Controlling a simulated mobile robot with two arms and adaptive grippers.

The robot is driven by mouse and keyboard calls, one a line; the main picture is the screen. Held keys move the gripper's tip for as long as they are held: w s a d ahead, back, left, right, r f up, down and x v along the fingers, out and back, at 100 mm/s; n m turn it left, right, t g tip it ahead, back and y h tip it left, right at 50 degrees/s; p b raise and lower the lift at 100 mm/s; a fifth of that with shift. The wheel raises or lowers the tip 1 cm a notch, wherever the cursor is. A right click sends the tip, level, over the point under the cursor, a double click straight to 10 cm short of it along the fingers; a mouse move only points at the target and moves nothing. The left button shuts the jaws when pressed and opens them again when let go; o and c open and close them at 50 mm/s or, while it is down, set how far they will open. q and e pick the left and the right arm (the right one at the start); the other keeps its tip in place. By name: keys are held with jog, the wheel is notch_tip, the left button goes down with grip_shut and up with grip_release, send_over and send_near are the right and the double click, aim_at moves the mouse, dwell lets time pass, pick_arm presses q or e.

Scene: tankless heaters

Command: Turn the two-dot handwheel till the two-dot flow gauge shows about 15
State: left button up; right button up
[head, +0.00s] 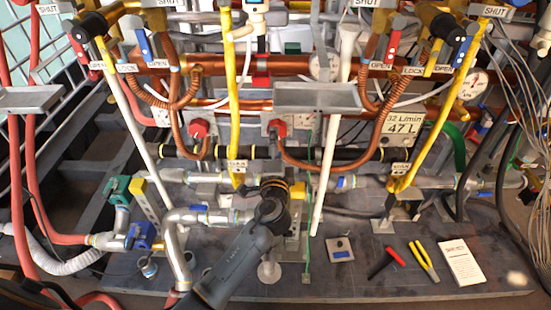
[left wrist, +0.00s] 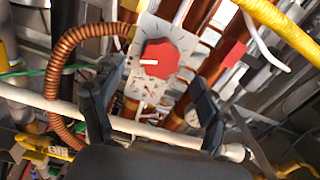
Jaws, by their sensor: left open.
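A red handwheel (head: 275,128) with a pale plate stands at mid-height on the copper piping, and a second red handwheel (head: 198,128) is to its left. No dot marks are readable on either. In the left wrist view a red handwheel (left wrist: 160,58) with a white pointer line sits on a pale marked plate (left wrist: 150,95). My left gripper (left wrist: 150,105) is open, its two dark fingers either side of the plate's lower part, apart from the wheel. In the head view my left arm's end is below the central handwheel. The gauge readings are too small to tell. My right gripper is not in view.
A round gauge (head: 474,83) is at the right. White and yellow pipes and copper hoses crowd the area around the handwheels. Red-handled pliers (head: 386,262), a yellow-handled tool (head: 424,261) and a paper card (head: 460,262) lie on the dark floor plate (head: 340,285).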

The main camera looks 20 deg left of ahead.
pick_arm(q)
jog(key=v, duration=0.6)
jog(key=shift+s, duration=0.25)
jog(key=shift+d, duration=0.1)
